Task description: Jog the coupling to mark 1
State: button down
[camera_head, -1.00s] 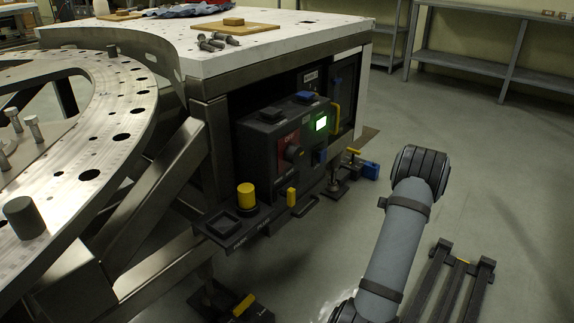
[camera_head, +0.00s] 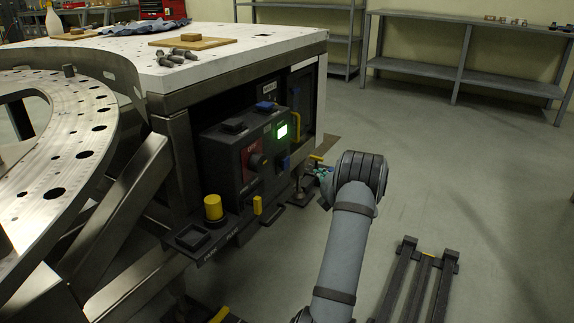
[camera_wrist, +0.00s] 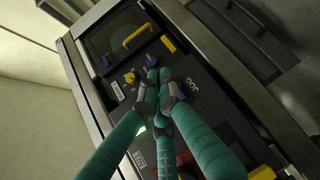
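In the wrist view, a dark panel marked JOG (camera_wrist: 192,86) lies just beyond my gripper (camera_wrist: 163,82). Its three teal fingers converge with tips together and nothing visible between them. They hide part of the panel; contact cannot be told. I cannot identify the coupling or mark 1.
The white table (camera_head: 225,62) bears bolts (camera_head: 180,56) and a wooden board (camera_head: 205,42). A yellow handle (camera_wrist: 138,37) and blue and yellow knobs sit near my fingertips. A dark slatted frame (camera_head: 420,285) stands on the floor at lower right. Shelves (camera_head: 470,46) line the back; the floor between is clear.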

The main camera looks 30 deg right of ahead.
send_near(289, 163)
jog(key=w+d+f, duration=0.2)
jog(key=w+d, duration=0.1)
jog(key=d, duration=0.1)
jog(key=shift+w+a+r, duration=0.1)
jog(key=shift+w+a, duration=0.35)
jog(key=shift+w, duration=0.3)
dwell(0.9)
jog(key=shift+w+a+b, duration=0.15)
jog(key=shift+w+b, duration=0.25)
jog(key=shift+w+a, duration=0.3)
jog(key=shift+w, duration=0.3)
dwell(1.0)
jog(key=shift+s+b, duration=0.1)
jog(key=shift+b, duration=0.2)
jog(key=shift+s+d, duration=0.2)
jog(key=shift+s, duration=0.25)
jog(key=shift+s+d, duration=0.2)
jog(key=shift+s, duration=0.25)
jog(key=shift+s+d+b, duration=0.3)
jog(key=shift+s+d, duration=0.05)
jog(key=shift+s, duration=0.4)
jog(key=shift+s+d+b, duration=0.25)
jog(key=shift+s+d, duration=0.15)
jog(key=shift+s, duration=0.35)
jog(key=shift+s+d+b, duration=0.3)
jog(key=shift+s+d, duration=0.05)
jog(key=shift+s, duration=0.4)
